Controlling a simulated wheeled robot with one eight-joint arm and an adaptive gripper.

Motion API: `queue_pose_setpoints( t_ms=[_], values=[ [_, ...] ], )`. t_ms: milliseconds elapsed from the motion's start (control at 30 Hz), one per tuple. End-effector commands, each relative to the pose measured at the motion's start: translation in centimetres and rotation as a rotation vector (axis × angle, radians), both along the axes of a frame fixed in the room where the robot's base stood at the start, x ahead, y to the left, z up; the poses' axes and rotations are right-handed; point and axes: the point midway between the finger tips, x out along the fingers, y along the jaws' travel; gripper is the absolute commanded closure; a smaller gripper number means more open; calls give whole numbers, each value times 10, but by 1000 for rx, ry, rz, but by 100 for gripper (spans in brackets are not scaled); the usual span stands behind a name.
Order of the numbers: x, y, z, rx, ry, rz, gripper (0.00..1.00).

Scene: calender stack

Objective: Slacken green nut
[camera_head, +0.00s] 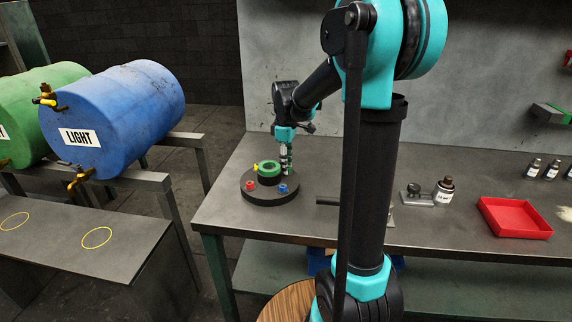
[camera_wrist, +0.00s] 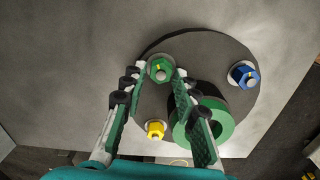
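The green nut (camera_wrist: 160,69) sits on its stud near the edge of a round dark base (camera_wrist: 198,48). My gripper (camera_wrist: 161,72) reaches over the base, with one fingertip on each side of the green nut. The fingertips are close to the nut's sides, but I cannot tell whether they touch it. In the head view my gripper (camera_head: 287,165) points down at the right rim of the base (camera_head: 268,200), and the green nut is not clear there.
A thick green ring (camera_wrist: 220,122) stands mid-base. A blue nut (camera_wrist: 243,74), yellow nut (camera_wrist: 156,129) and red nut (camera_head: 250,187) surround it. Right on the bench are a bottle (camera_head: 444,190) and red tray (camera_head: 516,218).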

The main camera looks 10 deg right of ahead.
Motion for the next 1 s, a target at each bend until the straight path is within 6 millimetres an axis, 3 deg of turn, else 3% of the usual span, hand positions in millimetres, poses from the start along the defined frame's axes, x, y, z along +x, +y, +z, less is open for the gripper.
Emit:
queue_pose_setpoints(
  t_ms=[267, 800, 1000],
  values=[
    [0, 0, 7, 0, 0, 0, 71],
    [0, 0, 102, 0, 0, 0, 71],
    [0, 0, 118, 0, 0, 0, 71]
  ],
)
